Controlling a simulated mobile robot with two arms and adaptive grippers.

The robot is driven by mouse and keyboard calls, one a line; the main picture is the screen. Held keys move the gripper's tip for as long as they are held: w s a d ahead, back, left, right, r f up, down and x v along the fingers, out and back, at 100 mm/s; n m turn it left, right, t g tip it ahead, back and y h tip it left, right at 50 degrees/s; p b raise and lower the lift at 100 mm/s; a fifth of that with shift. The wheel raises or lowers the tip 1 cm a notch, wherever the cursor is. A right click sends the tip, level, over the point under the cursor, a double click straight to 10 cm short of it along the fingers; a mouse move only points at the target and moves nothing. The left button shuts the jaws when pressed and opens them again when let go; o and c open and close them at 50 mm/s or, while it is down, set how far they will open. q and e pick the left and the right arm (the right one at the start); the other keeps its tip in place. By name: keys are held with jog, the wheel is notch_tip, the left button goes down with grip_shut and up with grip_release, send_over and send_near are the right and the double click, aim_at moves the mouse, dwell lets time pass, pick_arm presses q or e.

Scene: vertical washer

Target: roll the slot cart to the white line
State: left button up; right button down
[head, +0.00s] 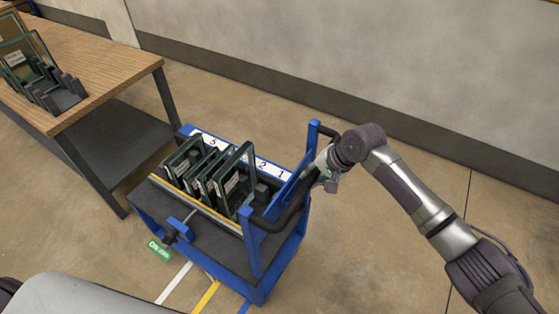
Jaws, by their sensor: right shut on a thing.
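The slot cart (262,262) has a blue frame and stands in the middle of the head view. Several dark-framed glass panes stand upright in its slots, beside a white numbered strip (271,168). A black handle (292,212) runs along its right end. My right gripper (325,172) is shut on this handle; its fingertips are partly hidden there. A white line (173,283) lies on the floor at the cart's near side, running out of the bottom of the picture. My left gripper is not in view.
A wooden table (105,62) with a dark lower shelf stands close to the cart's left. A rack of glass panes (58,98) sits on it. A yellow line (206,298) and a green label (159,250) lie near the white line. A grey wall (350,45) bounds the back.

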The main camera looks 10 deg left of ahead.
jog(key=shift+w+a+b, duration=0.3)
jog(key=shift+w+a, duration=0.1)
jog(key=shift+a, duration=0.8)
jog(key=shift+w+a+b, duration=0.3)
jog(key=shift+w+a, duration=0.05)
jog(key=shift+a, duration=0.8)
jog(key=shift+w+a+b, duration=0.3)
jog(key=shift+w+a, duration=0.1)
jog(key=shift+a, duration=0.8)
jog(key=a+b, duration=0.1)
jog(key=w+a+b, duration=0.1)
jog(key=a, duration=0.1)
jog(key=a+b, duration=0.1)
jog(key=a, duration=0.1)
jog(key=shift+w+a, duration=0.25)
jog(key=shift+w, duration=0.15)
jog(key=shift+d, duration=0.1)
